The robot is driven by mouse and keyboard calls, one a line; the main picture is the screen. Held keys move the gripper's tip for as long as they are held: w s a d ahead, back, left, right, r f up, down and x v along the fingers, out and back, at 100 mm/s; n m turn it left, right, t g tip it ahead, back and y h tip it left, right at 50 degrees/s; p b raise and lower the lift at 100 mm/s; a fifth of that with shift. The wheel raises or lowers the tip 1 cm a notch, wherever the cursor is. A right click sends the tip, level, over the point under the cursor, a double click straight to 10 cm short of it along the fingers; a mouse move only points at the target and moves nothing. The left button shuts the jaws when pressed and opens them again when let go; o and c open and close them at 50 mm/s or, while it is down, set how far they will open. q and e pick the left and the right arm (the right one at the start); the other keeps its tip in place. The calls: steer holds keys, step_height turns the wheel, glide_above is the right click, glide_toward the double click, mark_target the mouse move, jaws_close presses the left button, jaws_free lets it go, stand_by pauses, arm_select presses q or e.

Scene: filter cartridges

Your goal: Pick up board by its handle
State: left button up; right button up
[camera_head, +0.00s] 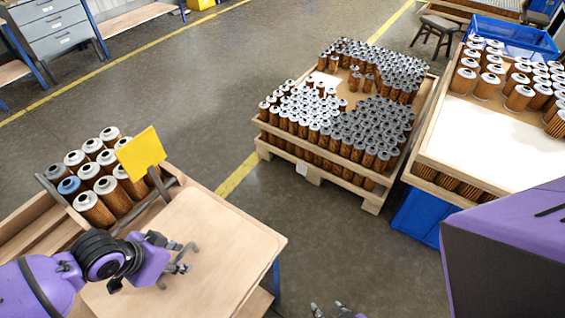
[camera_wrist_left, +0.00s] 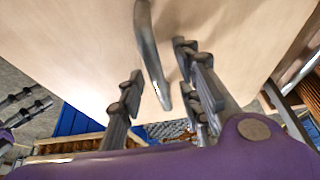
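The board (camera_head: 225,232) is a pale wooden panel with rounded corners, lying flat on the bench at lower left. Its handle (camera_wrist_left: 150,50) is a grey curved metal bar on the board's face; it also shows in the head view beside the fingers. My left gripper (camera_head: 176,276) is open at the handle. In the left wrist view its fingers (camera_wrist_left: 160,90) stand apart on either side of the handle's near end, with a gap showing; I cannot tell its depth. My right gripper (camera_head: 331,310) is partly cut off at the bottom edge, with its fingers apart and empty.
A crate of filter cartridges (camera_head: 100,178) and a yellow card (camera_head: 141,152) stand just behind the board. A pallet box (camera_head: 335,172) full of cartridges stands across the floor. The floor between is clear.

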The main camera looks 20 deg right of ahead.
arm_select(q)
steer(key=shift+f, duration=0.1)
stand_by(0.3)
jaws_close()
steer(key=shift+w, duration=0.1)
stand_by(0.4)
